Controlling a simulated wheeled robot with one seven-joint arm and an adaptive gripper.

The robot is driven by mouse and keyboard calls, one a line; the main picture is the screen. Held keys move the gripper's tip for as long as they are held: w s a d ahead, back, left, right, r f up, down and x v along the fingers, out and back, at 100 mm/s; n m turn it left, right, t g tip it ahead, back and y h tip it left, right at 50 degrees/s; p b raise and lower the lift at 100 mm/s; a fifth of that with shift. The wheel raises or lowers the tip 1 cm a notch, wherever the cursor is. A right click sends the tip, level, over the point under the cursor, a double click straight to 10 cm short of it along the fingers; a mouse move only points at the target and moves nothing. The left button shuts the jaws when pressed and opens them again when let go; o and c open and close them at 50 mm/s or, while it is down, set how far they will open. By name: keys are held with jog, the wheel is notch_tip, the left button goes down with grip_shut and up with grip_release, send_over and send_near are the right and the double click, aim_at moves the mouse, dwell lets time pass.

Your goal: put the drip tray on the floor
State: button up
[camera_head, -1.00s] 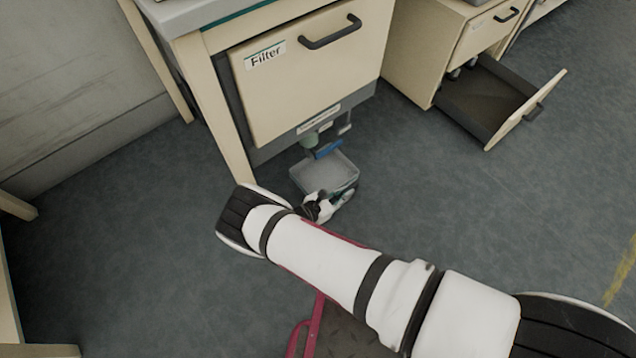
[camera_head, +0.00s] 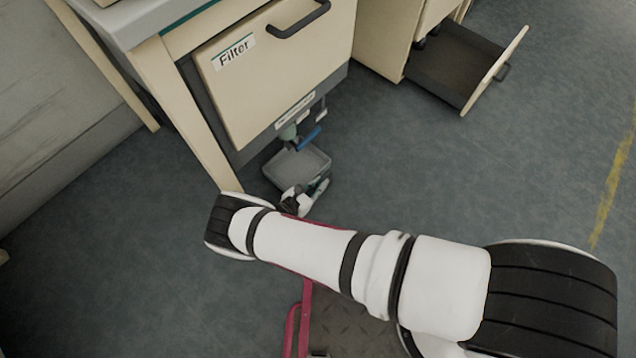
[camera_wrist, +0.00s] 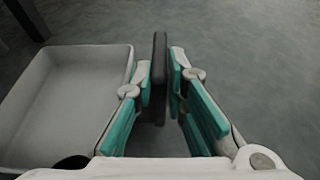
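The drip tray (camera_head: 318,162) is a shallow grey, open-topped box, low beside the Filter cabinet and just below its tap. Whether its underside touches the floor (camera_head: 400,185) cannot be told. In the wrist view the tray (camera_wrist: 60,125) fills the left side and looks empty. My gripper (camera_wrist: 160,72) has its teal-padded fingers closed in on an upright dark bar (camera_wrist: 160,50) beside the tray's right wall, seemingly its handle. In the head view my gripper (camera_head: 305,196) is at the tray's near side, partly hidden by my arm.
The Filter cabinet (camera_head: 270,85) stands at the back, with a green and blue tap (camera_head: 303,138) under its front. To its right, a low drawer (camera_head: 465,70) is pulled open. The floor right of the tray is clear.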

jog(key=shift+o, duration=1.3)
jog(key=shift+r, duration=0.1)
jog(key=shift+s+a+r, duration=0.2)
jog(key=p+v, duration=0.3)
jog(key=v, duration=0.8)
jog(key=shift+s, duration=0.15)
